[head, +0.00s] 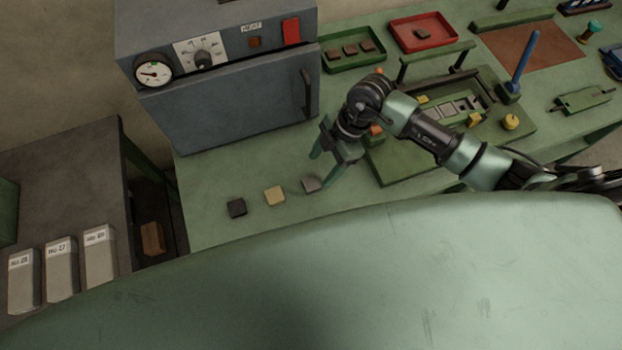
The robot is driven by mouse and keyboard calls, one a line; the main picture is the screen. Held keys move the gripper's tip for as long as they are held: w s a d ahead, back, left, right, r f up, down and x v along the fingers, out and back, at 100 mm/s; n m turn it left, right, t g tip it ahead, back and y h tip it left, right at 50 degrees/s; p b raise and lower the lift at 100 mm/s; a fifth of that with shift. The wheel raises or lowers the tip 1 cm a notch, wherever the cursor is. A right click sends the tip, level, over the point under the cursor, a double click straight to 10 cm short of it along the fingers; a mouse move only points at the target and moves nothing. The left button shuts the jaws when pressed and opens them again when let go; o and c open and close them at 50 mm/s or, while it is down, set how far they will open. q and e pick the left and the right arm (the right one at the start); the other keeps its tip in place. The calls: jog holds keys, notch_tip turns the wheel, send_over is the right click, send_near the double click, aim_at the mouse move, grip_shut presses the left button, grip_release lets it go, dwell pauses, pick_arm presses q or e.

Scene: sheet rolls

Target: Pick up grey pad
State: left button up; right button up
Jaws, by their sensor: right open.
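The grey pad (310,185) is a small square block lying flat on the green bench top. It is the right one of a row of three pads, with a tan pad and a black pad to its left. My right gripper (322,168) points down with its fingers apart, right at the grey pad. One finger is beside the pad's right edge and hides a little of it; the other is farther back to the left. I cannot tell whether a finger touches the pad. My left gripper is not in view.
The tan pad (275,196) and black pad (236,208) lie close by. A grey oven (225,95) with a gauge and handle stands behind. A green press fixture (400,167) is to the right. Green (371,62) and red (448,42) trays are at the back.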

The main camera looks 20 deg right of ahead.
aim_at(313, 182)
jog(key=x, duration=0.1)
jog(key=p+x, duration=0.1)
jog(key=x, duration=0.2)
jog(key=shift+s+a+f+p, duration=0.1)
jog(key=shift+s+f+p, duration=0.2)
jog(key=shift+p, duration=0.05)
jog(key=shift+a+f, duration=0.15)
jog(key=shift+f, duration=0.3)
grip_shut()
